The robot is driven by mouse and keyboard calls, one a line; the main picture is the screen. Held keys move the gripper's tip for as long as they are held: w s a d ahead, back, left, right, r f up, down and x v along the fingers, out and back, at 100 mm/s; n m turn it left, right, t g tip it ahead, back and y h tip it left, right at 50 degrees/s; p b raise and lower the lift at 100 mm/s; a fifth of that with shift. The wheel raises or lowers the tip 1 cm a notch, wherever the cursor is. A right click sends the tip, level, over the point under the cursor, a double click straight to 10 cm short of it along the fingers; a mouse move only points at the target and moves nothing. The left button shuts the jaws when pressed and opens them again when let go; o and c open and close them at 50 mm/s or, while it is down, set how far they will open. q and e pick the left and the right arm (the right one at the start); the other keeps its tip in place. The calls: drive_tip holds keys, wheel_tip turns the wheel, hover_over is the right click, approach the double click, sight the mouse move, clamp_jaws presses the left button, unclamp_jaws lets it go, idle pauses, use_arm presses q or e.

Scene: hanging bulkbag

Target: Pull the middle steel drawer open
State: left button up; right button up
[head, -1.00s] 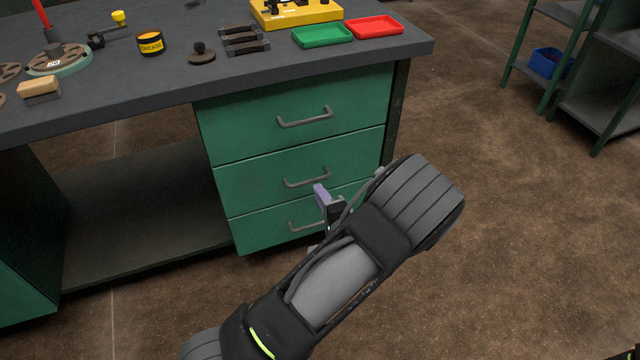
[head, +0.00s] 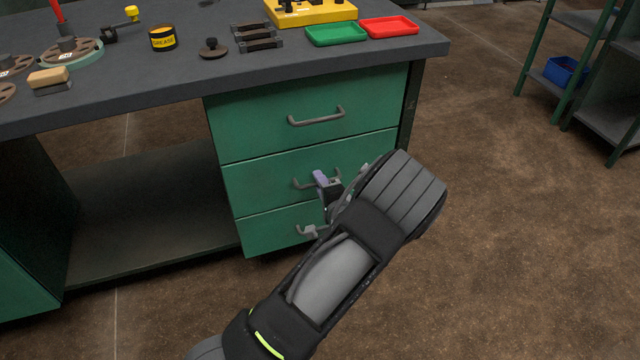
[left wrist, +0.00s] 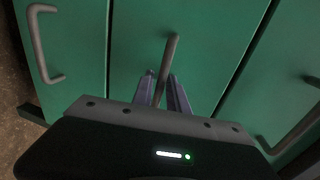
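The middle steel drawer (head: 262,184) is the green one between two others in the bench's drawer unit. Its front looks flush with its neighbours. Its grey bar handle (head: 300,184) is partly hidden by my left gripper (head: 324,182) in the head view. In the left wrist view the handle (left wrist: 171,52) runs down between the two purple-grey fingers of the left gripper (left wrist: 163,92). The fingers are apart, one on each side of the bar, with a narrow gap showing. Their contact with the bar cannot be made out. My right gripper is not in view.
The top drawer (head: 240,128) and bottom drawer (head: 265,232) are shut. The dark benchtop (head: 350,58) above holds green and red trays, a grease tin and tools. Open shelf space lies left of the drawers. Brown floor to the right is clear up to a shelf rack.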

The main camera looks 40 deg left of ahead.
use_arm(q)
drive_tip(key=shift+c, duration=0.2)
clamp_jaws()
idle(1.1)
